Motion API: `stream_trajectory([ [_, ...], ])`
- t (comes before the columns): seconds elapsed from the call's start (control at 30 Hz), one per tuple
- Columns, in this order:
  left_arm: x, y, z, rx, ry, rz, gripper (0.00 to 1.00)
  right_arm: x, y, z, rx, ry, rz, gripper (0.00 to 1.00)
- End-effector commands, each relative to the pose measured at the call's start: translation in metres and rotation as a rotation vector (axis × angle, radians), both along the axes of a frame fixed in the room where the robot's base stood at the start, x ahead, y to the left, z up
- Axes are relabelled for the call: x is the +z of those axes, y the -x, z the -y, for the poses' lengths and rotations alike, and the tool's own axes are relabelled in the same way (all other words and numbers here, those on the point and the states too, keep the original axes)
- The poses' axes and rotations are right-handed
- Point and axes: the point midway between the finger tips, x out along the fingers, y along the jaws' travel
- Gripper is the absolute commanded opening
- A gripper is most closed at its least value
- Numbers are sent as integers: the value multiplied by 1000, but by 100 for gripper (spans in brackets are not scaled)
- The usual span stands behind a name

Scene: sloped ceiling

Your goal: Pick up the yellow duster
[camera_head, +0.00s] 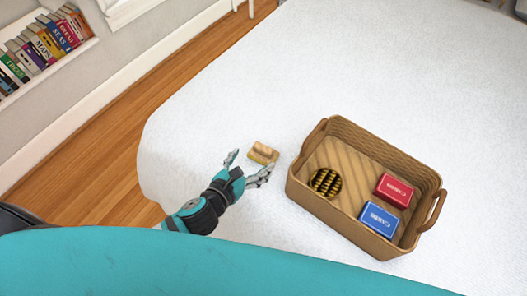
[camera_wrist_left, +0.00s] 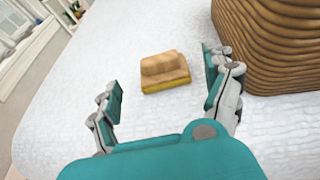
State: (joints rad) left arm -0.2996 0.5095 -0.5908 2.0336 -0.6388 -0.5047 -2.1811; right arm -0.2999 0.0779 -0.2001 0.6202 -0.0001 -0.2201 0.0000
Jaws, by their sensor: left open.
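The yellow duster (camera_head: 263,152) is a small tan block with a raised grip and a yellow underside. It lies on the white bed-like surface (camera_head: 330,60), left of the basket. In the left wrist view the duster (camera_wrist_left: 164,72) sits just beyond the fingertips, between the two fingers' lines. My left gripper (camera_head: 249,167) is open and empty, its fingers spread on the near side of the duster. In the wrist view the left gripper (camera_wrist_left: 163,85) shows a wide gap with nothing held. My right gripper is not in view.
A brown woven basket (camera_head: 420,175) stands close to the right of the duster. It holds a red box (camera_head: 394,190), a blue box (camera_head: 379,219) and a round black-and-yellow striped thing (camera_head: 326,182). The surface behind is clear. A bookshelf (camera_head: 42,48) is at upper left.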

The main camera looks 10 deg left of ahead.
Motion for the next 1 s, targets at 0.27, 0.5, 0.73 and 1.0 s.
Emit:
stream_trajectory([
  [0.27,-11,-25,8,0,2,-1,85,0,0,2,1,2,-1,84],
  [0.5,-23,-54,14,3,4,0,85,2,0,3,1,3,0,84],
  [0.73,-32,-71,19,0,1,-1,85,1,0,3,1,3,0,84],
  [1.0,-32,-71,19,-1,1,-1,74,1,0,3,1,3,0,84],
])
